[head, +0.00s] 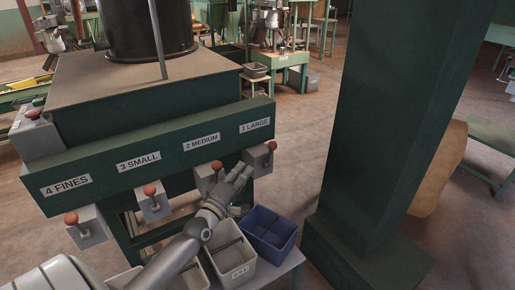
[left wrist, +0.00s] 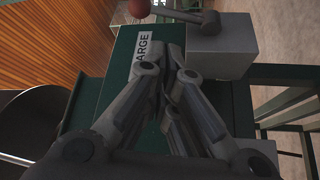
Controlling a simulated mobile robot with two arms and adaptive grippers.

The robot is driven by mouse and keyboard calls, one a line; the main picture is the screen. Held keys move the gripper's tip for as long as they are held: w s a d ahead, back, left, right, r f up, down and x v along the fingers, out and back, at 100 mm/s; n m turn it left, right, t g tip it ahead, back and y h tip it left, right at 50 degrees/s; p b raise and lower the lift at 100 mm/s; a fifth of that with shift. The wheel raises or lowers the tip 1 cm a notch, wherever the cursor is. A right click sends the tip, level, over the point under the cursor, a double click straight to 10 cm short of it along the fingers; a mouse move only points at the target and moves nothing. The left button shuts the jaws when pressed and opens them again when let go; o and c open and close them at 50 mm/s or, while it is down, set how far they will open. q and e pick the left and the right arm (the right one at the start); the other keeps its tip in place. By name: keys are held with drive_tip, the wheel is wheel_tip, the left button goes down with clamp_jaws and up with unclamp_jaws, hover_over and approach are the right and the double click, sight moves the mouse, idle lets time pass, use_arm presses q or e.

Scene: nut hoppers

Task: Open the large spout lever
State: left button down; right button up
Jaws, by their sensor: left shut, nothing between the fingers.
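The large spout lever has a red ball knob (head: 272,145) and sits on a grey spout box (head: 258,160) under the "1 LARGE" label (head: 254,125). In the left wrist view its red knob (left wrist: 139,8) is at the top edge, with a grey lever arm (left wrist: 183,16) running right to the spout box (left wrist: 222,45). My left gripper (head: 243,171) is shut and empty, just left of and below the large spout box in the head view. Its fingertips (left wrist: 174,50) lie beside the box in the wrist view, apart from the knob. My right gripper is out of view.
Other red-knobbed levers stand at medium (head: 216,166), small (head: 150,190) and fines (head: 71,219). A blue bin (head: 270,232) and a grey bin (head: 232,262) stand below. A thick green column (head: 398,110) rises to the right.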

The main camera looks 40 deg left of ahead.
sight(270, 155)
use_arm(q)
drive_tip(key=w, duration=0.3)
drive_tip(key=w+r, duration=0.1)
drive_tip(key=w, duration=0.2)
drive_tip(key=w+a, duration=0.1)
drive_tip(key=w, duration=0.2)
drive_tip(key=shift+w+a+r, duration=0.1)
drive_tip(key=shift+w+r, duration=0.2)
drive_tip(key=shift+w, duration=0.1)
